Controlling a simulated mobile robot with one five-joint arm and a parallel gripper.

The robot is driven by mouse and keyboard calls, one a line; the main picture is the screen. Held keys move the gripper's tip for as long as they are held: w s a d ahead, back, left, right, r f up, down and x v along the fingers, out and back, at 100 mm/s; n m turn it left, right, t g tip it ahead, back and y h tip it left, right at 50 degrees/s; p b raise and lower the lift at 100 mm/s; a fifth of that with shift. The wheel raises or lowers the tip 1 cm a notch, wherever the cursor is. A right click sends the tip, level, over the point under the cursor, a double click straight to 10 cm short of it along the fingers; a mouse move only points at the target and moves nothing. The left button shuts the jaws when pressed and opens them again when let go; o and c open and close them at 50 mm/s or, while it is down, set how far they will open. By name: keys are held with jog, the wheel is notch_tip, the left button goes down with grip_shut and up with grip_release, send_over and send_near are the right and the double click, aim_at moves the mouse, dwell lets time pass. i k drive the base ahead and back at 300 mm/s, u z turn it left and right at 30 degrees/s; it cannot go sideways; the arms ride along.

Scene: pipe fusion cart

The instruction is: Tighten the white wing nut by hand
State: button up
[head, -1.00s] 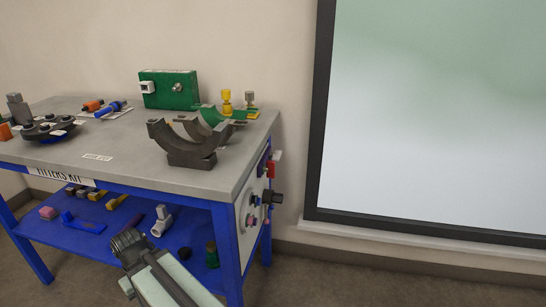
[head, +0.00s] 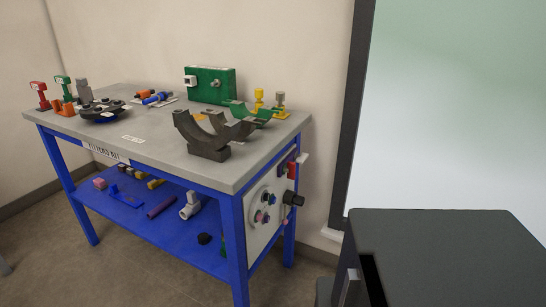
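A small white piece (head: 303,158) sticks out at the top of the side panel on the cart's right end, beside a red part (head: 291,170). It may be the white wing nut, but it is too small to make out its wings. The white side panel (head: 262,237) also bears a black knob (head: 293,198) and several small coloured knobs. A green box (head: 212,88) at the back of the cart top has a white square fitting (head: 190,81) on its face. My gripper is outside the view.
The cart (head: 150,160) has a grey top and blue legs. Dark curved clamps (head: 207,148) stand near its front right corner. Loose parts lie on the lower blue shelf (head: 190,240). A dark cabinet-like box (head: 440,250) fills the lower right. Floor is clear before the cart.

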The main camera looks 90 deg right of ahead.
aim_at(299, 159)
jog(key=u, duration=0.1)
jog(key=k, duration=1.3)
jog(key=z, duration=1.25)
